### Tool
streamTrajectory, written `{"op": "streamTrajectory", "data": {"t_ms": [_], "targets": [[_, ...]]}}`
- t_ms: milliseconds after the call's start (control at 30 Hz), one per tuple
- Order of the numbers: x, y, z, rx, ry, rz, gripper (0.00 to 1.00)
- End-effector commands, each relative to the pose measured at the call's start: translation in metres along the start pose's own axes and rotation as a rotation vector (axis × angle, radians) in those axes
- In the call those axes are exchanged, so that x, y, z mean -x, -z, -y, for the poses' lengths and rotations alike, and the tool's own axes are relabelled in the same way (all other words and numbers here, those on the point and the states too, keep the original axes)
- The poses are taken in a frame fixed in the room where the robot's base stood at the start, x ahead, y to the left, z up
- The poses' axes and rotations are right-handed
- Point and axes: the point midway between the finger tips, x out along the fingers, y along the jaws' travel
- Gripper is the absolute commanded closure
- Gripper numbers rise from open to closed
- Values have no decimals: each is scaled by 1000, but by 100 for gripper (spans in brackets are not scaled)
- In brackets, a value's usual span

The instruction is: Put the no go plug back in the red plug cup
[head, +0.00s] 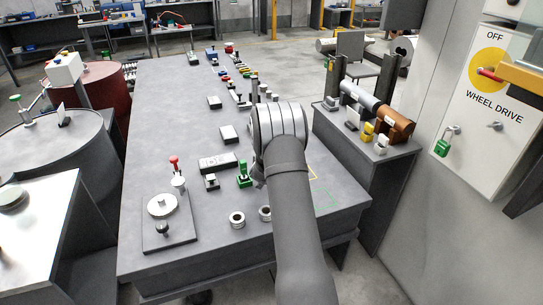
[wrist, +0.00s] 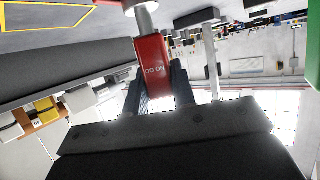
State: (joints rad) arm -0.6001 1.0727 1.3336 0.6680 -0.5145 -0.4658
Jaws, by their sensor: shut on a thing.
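The no go plug (wrist: 151,52) has a red handle marked "NO GO" and a pale metal cylinder at its end, at the top of the wrist view. My gripper (wrist: 158,78) is shut on the red handle, with one dark finger on each side. The lettering is upside down in this view. In the head view my arm hides the gripper and the plug. I cannot make out a red plug cup in either view. A green block-like holder (head: 244,178) stands on the grey table, left of my arm.
The grey table (head: 180,110) holds a red-knobbed stand (head: 177,178), a plate with a round disc (head: 162,206), metal rings (head: 237,219) and several small blocks. A side bench at right carries a brown-ended cylinder (head: 392,122). Yellow and green outlines mark the table right of my arm.

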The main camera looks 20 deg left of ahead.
Motion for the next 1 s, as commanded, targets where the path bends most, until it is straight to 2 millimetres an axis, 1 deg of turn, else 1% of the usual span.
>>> {"op": "streamTrajectory", "data": {"t_ms": [233,267,300,367,400,667,767,867,967,1000], "targets": [[-2,-5,0,1,0,-1,100],[-2,-5,0,1,0,-2,75],[-2,-5,0,0,0,-2,67],[-2,-5,0,0,0,-1,55],[-2,-5,0,0,0,-1,51],[-2,-6,0,1,0,1,51],[2,-6,0,1,0,1,51],[13,-5,0,1,0,0,51],[30,-5,0,0,1,0,51],[39,-4,0,1,1,0,51]]}}
